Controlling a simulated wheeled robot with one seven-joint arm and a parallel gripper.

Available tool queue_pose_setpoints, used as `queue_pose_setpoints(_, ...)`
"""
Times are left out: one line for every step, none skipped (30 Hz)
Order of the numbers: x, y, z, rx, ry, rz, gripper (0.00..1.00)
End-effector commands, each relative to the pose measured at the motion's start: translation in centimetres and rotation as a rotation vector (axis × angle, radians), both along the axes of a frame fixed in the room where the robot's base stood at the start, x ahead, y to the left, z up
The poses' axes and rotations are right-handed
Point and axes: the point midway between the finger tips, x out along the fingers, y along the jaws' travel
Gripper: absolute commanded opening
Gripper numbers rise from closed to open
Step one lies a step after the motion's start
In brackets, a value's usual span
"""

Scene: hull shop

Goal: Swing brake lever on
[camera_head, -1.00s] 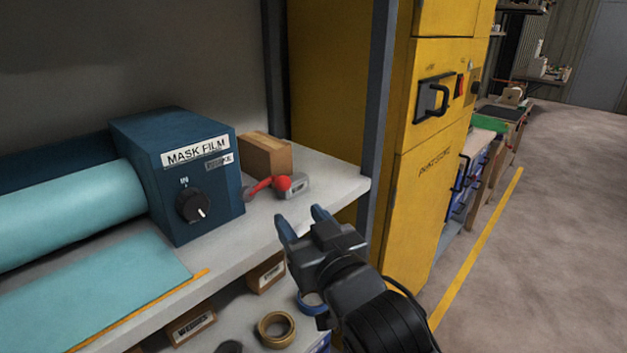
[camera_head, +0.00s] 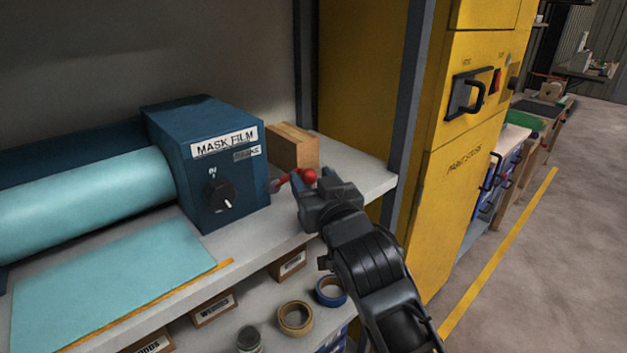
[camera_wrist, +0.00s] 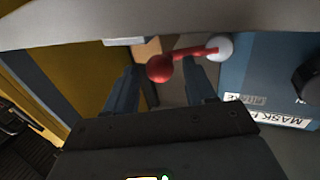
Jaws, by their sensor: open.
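The brake lever (camera_head: 288,180) is a red arm with a round red knob (camera_head: 309,176), on the right side of the blue mask film box (camera_head: 207,160). In the wrist view the red lever (camera_wrist: 188,53) runs from a pale round pivot (camera_wrist: 219,48) on the box to the red knob (camera_wrist: 160,68). My gripper (camera_head: 311,180) is open at the lever. In the wrist view its two blue fingers (camera_wrist: 163,88) stand apart, with the knob and lever seen between and just beyond their tips. I cannot tell whether they touch. The box's "BRAKE" label is partly readable.
A cardboard box (camera_head: 293,148) stands behind the lever on the grey shelf (camera_head: 365,177). A dark upright post and a yellow cabinet (camera_head: 455,150) are to the right. Tape rolls (camera_head: 296,318) and small boxes lie on the shelf below. The floor at right is clear.

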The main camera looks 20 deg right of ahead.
Motion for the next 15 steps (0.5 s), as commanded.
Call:
queue_pose_setpoints(-0.01,-0.01,-0.01,0.000,0.000,0.000,0.55)
queue_pose_setpoints(-0.01,-0.01,-0.01,0.000,0.000,0.000,0.55)
queue_pose_setpoints(-0.02,-0.01,-0.01,0.000,0.000,0.000,0.53)
queue_pose_setpoints(-0.02,-0.01,-0.01,0.000,0.000,0.000,0.50)
queue_pose_setpoints(-0.02,-0.01,-0.01,0.000,0.000,0.000,0.47)
queue_pose_setpoints(-0.02,0.00,-0.01,0.000,0.000,0.000,0.44)
queue_pose_setpoints(-0.03,0.00,-0.01,0.000,0.000,0.000,0.41)
queue_pose_setpoints(-0.03,0.00,-0.01,0.000,0.000,0.000,0.38)
queue_pose_setpoints(-0.03,0.00,-0.01,0.000,0.000,0.000,0.34)
queue_pose_setpoints(-0.03,0.00,-0.01,0.000,0.000,0.000,0.31)
queue_pose_setpoints(-0.03,0.00,-0.01,0.000,0.000,0.000,0.28)
queue_pose_setpoints(-0.03,-0.01,-0.01,0.000,0.000,0.000,0.24)
queue_pose_setpoints(-0.03,-0.01,-0.01,0.000,0.000,0.000,0.21)
queue_pose_setpoints(-0.03,-0.01,-0.01,0.000,0.000,0.000,0.19)
queue_pose_setpoints(-0.04,-0.02,-0.01,0.000,0.000,0.000,0.15)
